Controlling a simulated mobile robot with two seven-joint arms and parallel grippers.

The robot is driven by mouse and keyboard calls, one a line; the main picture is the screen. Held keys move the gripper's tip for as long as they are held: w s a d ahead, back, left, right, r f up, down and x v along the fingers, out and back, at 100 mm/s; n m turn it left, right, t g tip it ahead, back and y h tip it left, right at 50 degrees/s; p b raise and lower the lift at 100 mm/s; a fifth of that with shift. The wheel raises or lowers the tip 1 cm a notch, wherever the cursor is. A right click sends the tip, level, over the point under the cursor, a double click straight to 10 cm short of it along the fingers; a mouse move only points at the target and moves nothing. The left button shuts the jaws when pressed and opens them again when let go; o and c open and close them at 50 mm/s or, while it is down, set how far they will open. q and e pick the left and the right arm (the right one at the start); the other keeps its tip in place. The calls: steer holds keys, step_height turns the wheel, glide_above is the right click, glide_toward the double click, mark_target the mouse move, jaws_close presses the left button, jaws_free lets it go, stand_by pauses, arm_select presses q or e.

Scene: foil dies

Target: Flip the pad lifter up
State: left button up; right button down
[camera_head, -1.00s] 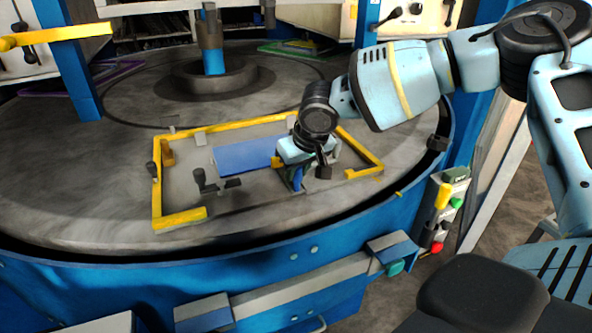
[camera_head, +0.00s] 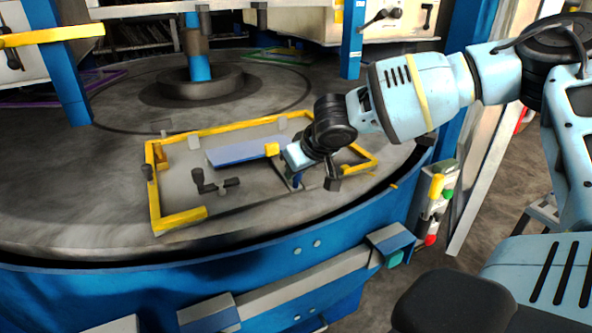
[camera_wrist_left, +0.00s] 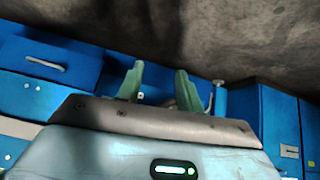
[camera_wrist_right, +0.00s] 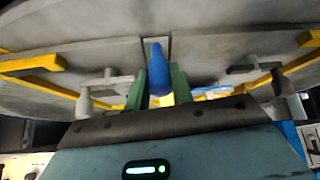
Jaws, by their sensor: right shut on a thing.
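The pad lifter shows a blue handle in the right wrist view (camera_wrist_right: 157,68), between the two green fingers of my right gripper (camera_wrist_right: 159,80). The gripper is shut on this handle. In the head view my right gripper (camera_head: 296,174) is at the front of the yellow-edged frame, and its body hides much of the handle. The blue pad (camera_head: 240,152) lies just behind and left of it, seeming slightly tilted with its front edge showing. My left gripper (camera_wrist_left: 158,84) is open and empty in the left wrist view, away from the lifter; it is not in the head view.
A yellow rail (camera_head: 180,219) borders the work area on the round grey table (camera_head: 90,205). A dark clamp handle (camera_head: 212,184) stands left of the lifter. A central post (camera_head: 198,62) rises behind. Blue cabinets (camera_wrist_left: 45,65) are near my left gripper.

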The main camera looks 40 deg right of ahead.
steer(key=c, duration=1.5)
jaws_free()
steer(key=shift+o, duration=1.5)
steer(key=shift+s+r, duration=0.1)
steer(key=p+v, duration=0.1)
steer(key=v, duration=0.6)
steer(key=shift+s+r, duration=0.2)
steer(key=shift+r, duration=0.05)
